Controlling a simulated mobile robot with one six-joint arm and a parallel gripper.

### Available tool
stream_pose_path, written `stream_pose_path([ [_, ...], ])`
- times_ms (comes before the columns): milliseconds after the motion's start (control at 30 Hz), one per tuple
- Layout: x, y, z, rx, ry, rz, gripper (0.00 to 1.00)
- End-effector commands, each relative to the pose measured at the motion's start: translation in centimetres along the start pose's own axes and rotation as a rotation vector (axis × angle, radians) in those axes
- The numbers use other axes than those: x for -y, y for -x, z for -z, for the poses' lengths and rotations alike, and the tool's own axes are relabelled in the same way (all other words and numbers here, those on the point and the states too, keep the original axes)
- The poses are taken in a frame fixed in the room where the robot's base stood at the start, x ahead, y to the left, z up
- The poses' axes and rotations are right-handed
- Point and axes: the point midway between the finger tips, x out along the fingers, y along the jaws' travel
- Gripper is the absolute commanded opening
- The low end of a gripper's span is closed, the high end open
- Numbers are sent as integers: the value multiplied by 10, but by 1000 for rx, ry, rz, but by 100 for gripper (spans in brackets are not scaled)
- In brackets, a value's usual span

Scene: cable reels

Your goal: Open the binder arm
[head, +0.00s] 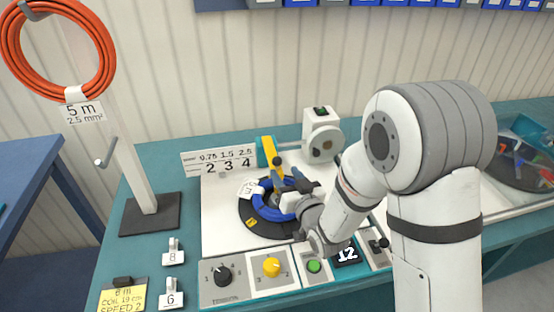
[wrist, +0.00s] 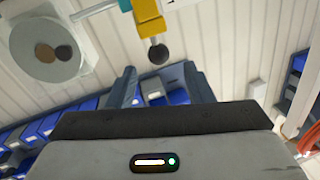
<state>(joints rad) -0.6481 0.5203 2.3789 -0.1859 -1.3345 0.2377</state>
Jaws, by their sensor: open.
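The binder arm (head: 270,148) is a yellow bar at a teal post behind the turntable, with a black ball knob (head: 278,161) at its lower end. In the wrist view the yellow arm (wrist: 147,10) hangs at the top, and its black knob (wrist: 158,53) shows just beyond and between my fingers. My gripper (head: 288,176) is open and empty, over the blue coil (head: 268,209) and close to the knob. In the wrist view my gripper (wrist: 160,82) has its fingers apart. Whether a finger touches the knob I cannot tell.
The blue coil lies on a black turntable (head: 248,222), partly hidden by my gripper. A white unit with a round face (head: 322,135) stands behind right. A number plate (head: 219,162) stands behind left.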

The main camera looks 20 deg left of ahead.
Motion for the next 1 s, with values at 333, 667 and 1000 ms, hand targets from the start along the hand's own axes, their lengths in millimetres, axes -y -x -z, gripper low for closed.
stream_pose_path([
  [333, -1, -54, 2, 1, 0, -2, 47],
  [667, -1, -68, 0, 1, 0, -4, 47],
  [1000, -1, -68, 0, 2, 0, -3, 29],
])
